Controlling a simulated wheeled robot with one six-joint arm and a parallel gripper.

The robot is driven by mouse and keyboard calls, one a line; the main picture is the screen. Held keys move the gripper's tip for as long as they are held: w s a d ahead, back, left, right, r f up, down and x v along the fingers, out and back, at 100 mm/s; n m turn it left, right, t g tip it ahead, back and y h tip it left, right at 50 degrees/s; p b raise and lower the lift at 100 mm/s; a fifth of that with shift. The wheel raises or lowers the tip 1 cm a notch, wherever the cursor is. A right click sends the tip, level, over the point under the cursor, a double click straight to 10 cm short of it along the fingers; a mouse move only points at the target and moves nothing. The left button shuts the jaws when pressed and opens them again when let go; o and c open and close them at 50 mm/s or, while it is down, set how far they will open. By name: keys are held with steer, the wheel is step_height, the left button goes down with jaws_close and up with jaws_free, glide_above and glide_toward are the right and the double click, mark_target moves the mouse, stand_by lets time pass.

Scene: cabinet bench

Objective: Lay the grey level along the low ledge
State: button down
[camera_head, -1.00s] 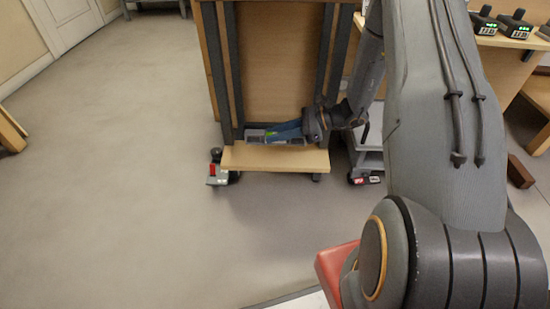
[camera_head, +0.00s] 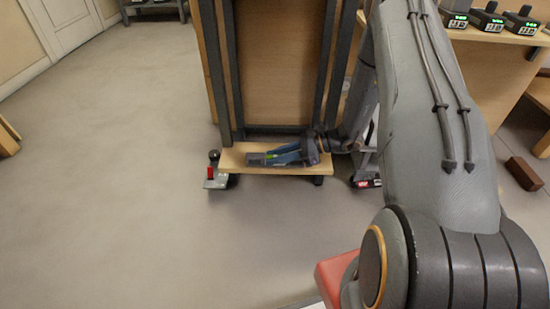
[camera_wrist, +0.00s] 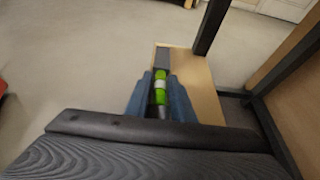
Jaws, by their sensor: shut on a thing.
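The grey level (camera_head: 256,160) shows at the low wooden ledge (camera_head: 232,156), its length running along the ledge. In the wrist view the level (camera_wrist: 162,60) has a bright green vial part between the jaws, and the ledge (camera_wrist: 203,88) lies beside and below it. My gripper (camera_head: 275,156) has blue fingers and is shut on the level from the right. In the wrist view the fingers (camera_wrist: 160,95) lie on both sides of the level. I cannot tell whether the level touches the ledge. Its right part is hidden by my gripper.
The dark-framed wooden panel (camera_head: 278,60) rises behind the ledge. A device with a red part (camera_head: 213,172) is on the floor left of the ledge. A bench with several small devices (camera_head: 487,18) stands at the right. The floor at left is clear.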

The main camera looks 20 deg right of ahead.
steer(key=shift+f, duration=0.1)
steer(key=c, duration=1.5)
jaws_free()
steer(key=shift+c, duration=0.2)
